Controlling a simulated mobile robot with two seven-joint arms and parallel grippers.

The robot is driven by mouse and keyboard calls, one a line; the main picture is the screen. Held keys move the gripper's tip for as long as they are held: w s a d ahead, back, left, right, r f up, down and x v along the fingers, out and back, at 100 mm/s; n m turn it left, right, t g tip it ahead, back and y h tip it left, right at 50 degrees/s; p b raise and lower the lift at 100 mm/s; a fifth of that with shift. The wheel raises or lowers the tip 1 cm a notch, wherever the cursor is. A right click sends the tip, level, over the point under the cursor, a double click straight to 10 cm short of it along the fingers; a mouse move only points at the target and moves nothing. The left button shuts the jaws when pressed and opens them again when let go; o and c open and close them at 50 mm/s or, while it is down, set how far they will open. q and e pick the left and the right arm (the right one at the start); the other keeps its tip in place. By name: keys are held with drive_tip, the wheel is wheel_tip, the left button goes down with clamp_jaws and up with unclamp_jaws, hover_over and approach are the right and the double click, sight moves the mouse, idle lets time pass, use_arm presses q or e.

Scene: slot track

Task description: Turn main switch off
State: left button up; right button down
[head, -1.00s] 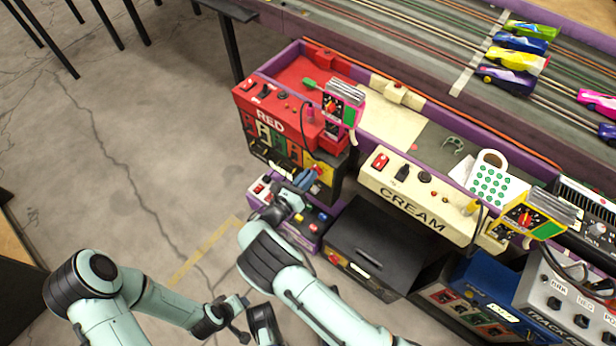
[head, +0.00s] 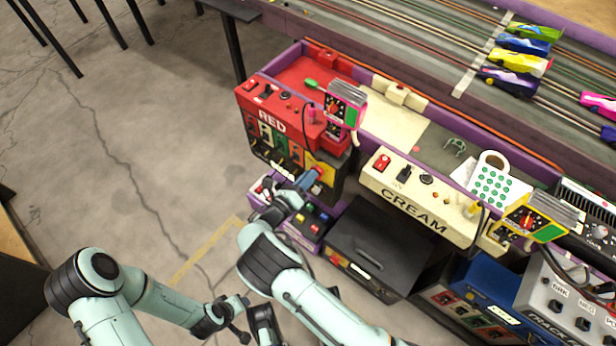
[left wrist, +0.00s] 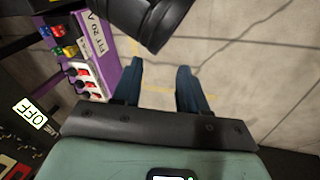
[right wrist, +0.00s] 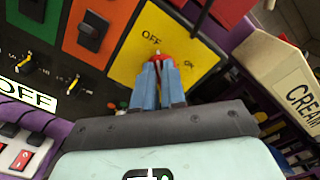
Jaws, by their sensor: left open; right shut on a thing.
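The main switch is a red knob (right wrist: 164,59) on a yellow plate (right wrist: 133,70) marked OFF and ON. The plate also shows in the head view (head: 325,168), on the front of the red RED station (head: 262,112). My right gripper (right wrist: 159,66) has its blue fingers shut on the knob; they hide most of it, so I cannot tell its exact angle. In the head view the right gripper (head: 314,180) reaches the yellow plate. My left gripper (left wrist: 160,68) is open and empty above the floor.
A purple box (left wrist: 122,82) with red switches stands beside my left gripper. The CREAM station (head: 425,205) and a black box (head: 385,240) lie right of my right arm. Orange and green switch panels (right wrist: 91,30) border the yellow plate.

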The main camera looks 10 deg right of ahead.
drive_tip(key=shift+a+f, duration=0.1)
drive_tip(key=c, duration=1.2)
unclamp_jaws()
drive_tip(key=shift+s, duration=0.1)
use_arm(q)
drive_tip(key=shift+s+d+r+g+p, duration=0.15)
drive_tip(key=shift+s+d+r+p, duration=0.15)
drive_tip(key=shift+s, duration=0.2)
drive_tip(key=shift+s+d+r+g+p, duration=0.2)
drive_tip(key=shift+s+r+p, duration=0.1)
drive_tip(key=shift+s+r, duration=0.15)
use_arm(e)
drive_tip(key=v, duration=1.3)
drive_tip(key=shift+s+a, duration=0.1)
